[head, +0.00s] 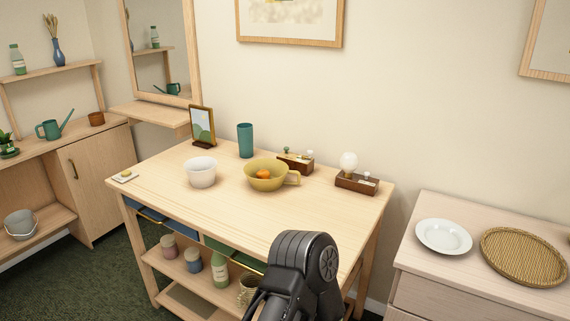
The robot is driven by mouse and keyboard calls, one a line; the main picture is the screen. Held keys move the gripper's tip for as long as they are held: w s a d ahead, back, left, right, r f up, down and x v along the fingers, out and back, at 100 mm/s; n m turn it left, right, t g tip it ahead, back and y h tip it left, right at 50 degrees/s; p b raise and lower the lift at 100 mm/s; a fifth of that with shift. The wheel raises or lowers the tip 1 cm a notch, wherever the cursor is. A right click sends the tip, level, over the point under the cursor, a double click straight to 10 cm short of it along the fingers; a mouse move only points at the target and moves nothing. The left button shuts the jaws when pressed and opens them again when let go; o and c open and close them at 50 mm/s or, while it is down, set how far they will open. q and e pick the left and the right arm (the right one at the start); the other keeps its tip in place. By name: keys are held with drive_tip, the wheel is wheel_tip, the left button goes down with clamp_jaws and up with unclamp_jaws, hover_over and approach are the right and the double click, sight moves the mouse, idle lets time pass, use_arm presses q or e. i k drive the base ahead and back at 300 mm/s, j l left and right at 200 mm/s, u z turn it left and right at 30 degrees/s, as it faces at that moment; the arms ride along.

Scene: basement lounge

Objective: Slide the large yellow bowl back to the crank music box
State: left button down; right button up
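The large yellow bowl (256,182) stands upright on the wooden table, with an orange round thing (264,174) in it. A pale yellow handle-like part (293,179) is at its right side. A small brown wooden box (301,166) with small green and white parts on top stands close behind the bowl to the right; it may be the crank music box. I cannot tell whether they touch. Another brown box (350,183) with a white bulb stands farther right. A dark arm part of mine is at the bottom centre, in front of the table. Neither gripper shows.
On the table (225,214) are a white bowl (201,175), a teal cup (245,141), a picture frame (202,126) and a small coaster-like item (125,176). The front tabletop is clear. A right-hand cabinet holds a white plate (444,237) and woven tray (524,257).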

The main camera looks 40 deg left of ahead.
sight(278, 169)
drive_tip(key=j, duration=0.5)
drive_tip(key=k+j+z, duration=0.1)
drive_tip(key=j, duration=0.45)
drive_tip(key=k+j, duration=0.1)
drive_tip(key=j, duration=0.4)
drive_tip(key=k+j+z, duration=0.1)
drive_tip(key=j, duration=0.4)
drive_tip(key=k+j, duration=0.1)
drive_tip(key=j, duration=0.4)
drive_tip(key=k+j, duration=0.1)
drive_tip(key=j, duration=0.4)
drive_tip(key=k+j+z, duration=0.1)
drive_tip(key=j, duration=0.4)
drive_tip(key=k+j, duration=0.1)
drive_tip(key=j, duration=0.4)
drive_tip(key=z, duration=0.05)
